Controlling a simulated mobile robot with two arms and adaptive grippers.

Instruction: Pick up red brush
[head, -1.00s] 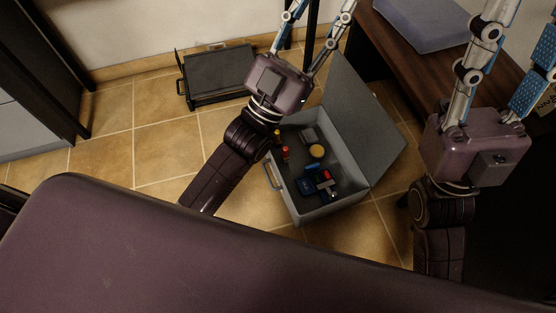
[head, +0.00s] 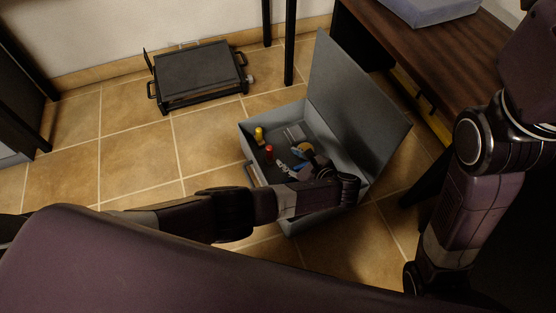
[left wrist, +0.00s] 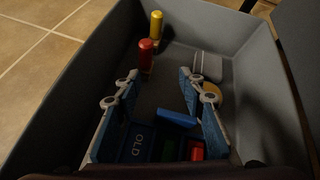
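A red cylinder (head: 269,154), which looks like the red brush, stands upright inside the open grey case (head: 252,143), near its left wall. My left gripper (head: 298,160) is over or inside the case, to the right of the red cylinder. In the left wrist view my left gripper (left wrist: 158,78) is open, with nothing between its fingertips and a gap to the red cylinder. My right gripper is out of view.
The raised lid (head: 352,105) stands at right, beside a wooden table (head: 440,55).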

